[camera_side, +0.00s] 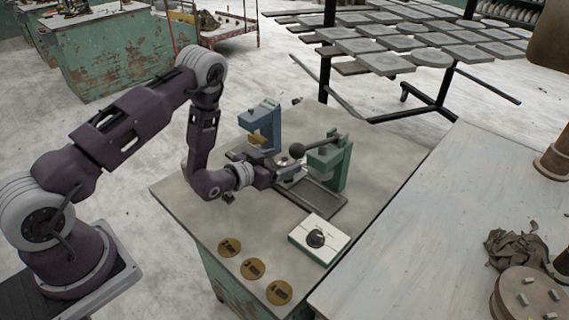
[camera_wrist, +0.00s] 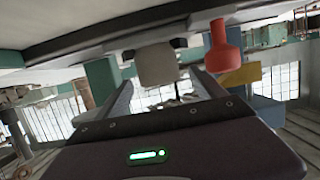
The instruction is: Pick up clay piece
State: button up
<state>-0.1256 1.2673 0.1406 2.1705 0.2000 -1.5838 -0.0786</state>
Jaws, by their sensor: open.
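My gripper (camera_side: 289,172) is open, low over the grey table, between the blue stand and the green press. In the wrist view its two fingers reach forward with a gap between their tips (camera_wrist: 165,82). A pale grey rounded block (camera_wrist: 157,64) shows beyond that gap, roughly in line with it; I cannot tell for sure whether it is the clay piece. Nothing is visibly held. In the side view the fingers and the press crowd this spot, and I cannot make out a clay piece there.
The green press (camera_side: 331,165) with a dark ball lever is close right of my gripper; the blue stand (camera_side: 264,124) is behind. A red knobbed part (camera_wrist: 223,46) shows near the right finger. A control box (camera_side: 319,239) and three brass discs (camera_side: 252,268) lie towards the front.

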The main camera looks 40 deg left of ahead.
jog(key=shift+x, duration=1)
jog(key=shift+r, duration=0.1)
grip_shut()
